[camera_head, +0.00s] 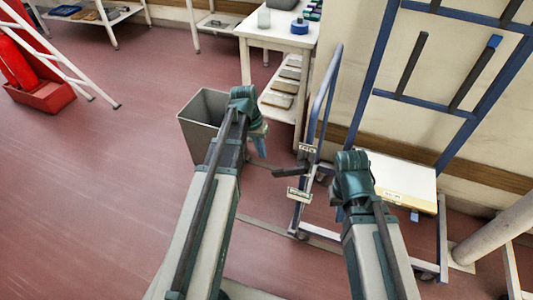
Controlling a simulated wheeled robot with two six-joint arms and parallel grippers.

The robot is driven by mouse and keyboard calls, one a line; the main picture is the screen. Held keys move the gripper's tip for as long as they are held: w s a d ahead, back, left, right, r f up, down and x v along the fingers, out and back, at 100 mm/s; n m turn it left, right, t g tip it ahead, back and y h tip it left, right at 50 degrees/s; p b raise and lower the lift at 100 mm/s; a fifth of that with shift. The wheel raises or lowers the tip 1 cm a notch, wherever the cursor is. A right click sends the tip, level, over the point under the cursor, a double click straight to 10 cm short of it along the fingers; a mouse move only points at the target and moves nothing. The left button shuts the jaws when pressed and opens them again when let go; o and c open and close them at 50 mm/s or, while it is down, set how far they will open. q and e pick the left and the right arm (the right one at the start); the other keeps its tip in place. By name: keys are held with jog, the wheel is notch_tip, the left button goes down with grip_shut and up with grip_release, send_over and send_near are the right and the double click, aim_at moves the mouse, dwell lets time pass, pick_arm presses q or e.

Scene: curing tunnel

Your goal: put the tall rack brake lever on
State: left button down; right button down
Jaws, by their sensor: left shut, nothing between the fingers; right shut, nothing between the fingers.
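A dark brake lever (289,171) sticks out to the left from a blue-framed wheeled rack (322,100), between two small pale label plates, an upper one (308,148) and a lower one (299,194). Their lettering is too small to read. My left gripper (260,146) is shut and empty, to the left of the lever and apart from it in the picture. My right gripper (339,202) is shut and empty, to the right of the lever; its own wrist hides most of its fingers.
A grey bin (190,128) stands behind my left arm. A white table (275,32) with items is at the back. A tall blue frame (378,60) with dark bars is at the right, and a white box (405,182) lies low. Red floor (90,190) is clear at left.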

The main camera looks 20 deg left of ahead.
pick_arm(q)
jog(key=a+r+p, duration=0.4)
jog(key=r, duration=0.1)
jog(key=shift+r, duration=0.2)
jog(key=shift+d, duration=0.1)
dwell(0.7)
jog(key=s+d+r+m+y+p, duration=0.1)
jog(key=s+d+r+y+p, duration=0.1)
jog(key=s+d, duration=0.5)
jog(key=s+d+r+m+y+p, duration=0.1)
jog(key=s+d+r+m+p, duration=0.1)
jog(key=s+d, duration=0.6)
jog(key=d+p, duration=0.1)
jog(key=d, duration=0.5)
jog(key=shift+r+y, duration=0.2)
jog(key=shift+y, duration=0.2)
jog(key=shift+s, duration=0.1)
